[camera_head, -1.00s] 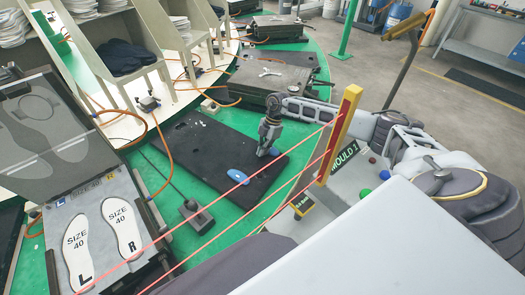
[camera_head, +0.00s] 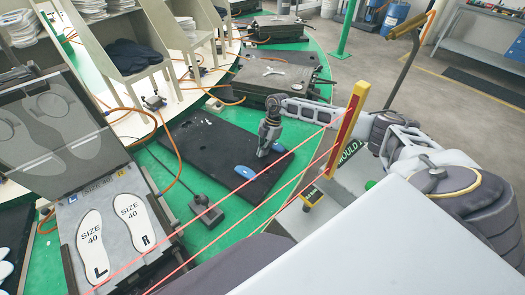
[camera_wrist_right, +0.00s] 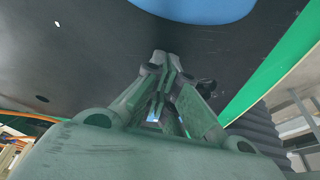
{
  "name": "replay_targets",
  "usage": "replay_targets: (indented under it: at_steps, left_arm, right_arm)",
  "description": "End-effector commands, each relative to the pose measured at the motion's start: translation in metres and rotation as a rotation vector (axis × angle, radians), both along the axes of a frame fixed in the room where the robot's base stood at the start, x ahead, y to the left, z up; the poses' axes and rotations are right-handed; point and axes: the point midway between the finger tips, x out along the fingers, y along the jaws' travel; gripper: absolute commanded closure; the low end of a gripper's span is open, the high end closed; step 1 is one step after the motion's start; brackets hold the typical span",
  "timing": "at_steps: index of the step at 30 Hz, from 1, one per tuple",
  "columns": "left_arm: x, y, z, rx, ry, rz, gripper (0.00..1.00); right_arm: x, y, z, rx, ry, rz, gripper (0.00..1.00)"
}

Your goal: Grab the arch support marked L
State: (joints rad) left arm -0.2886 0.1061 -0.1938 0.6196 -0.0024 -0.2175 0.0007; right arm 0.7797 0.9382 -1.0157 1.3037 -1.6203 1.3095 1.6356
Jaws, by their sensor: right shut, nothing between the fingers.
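Two blue arch supports lie on the black mat (camera_head: 205,140) in the head view. One blue arch support (camera_head: 244,171) is left of and below my right gripper (camera_head: 262,154). The other blue arch support (camera_head: 278,148) is just right of it, partly behind the gripper and a red line. No L or R mark is legible on either. My right gripper is shut and empty, pointing down close to the mat between the two. In the right wrist view, its fingers (camera_wrist_right: 166,72) are together, with part of one blue piece (camera_wrist_right: 195,8) beyond them. My left gripper is out of view.
White size 40 insoles marked L (camera_head: 90,245) and R (camera_head: 135,220) lie in an open mould at left. A grey pedal-like box (camera_head: 206,220) stands on the green surface. A yellow post (camera_head: 349,128) with red lines stands right of the mat.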

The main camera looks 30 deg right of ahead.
Motion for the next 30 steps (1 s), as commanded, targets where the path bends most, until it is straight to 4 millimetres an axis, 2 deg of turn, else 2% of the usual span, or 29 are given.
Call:
replay_targets:
  at_steps: [4,17,30]
  left_arm:
    - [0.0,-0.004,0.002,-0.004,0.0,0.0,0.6]
    - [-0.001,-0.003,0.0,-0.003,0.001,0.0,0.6]
    - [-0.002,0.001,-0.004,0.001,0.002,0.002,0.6]
  right_arm:
    - [0.0,-0.002,0.0,0.0,0.0,-0.001,1.0]
    - [0.001,-0.01,0.024,-0.001,-0.002,-0.001,1.0]
    - [0.004,-0.028,0.077,-0.001,-0.002,0.0,1.0]
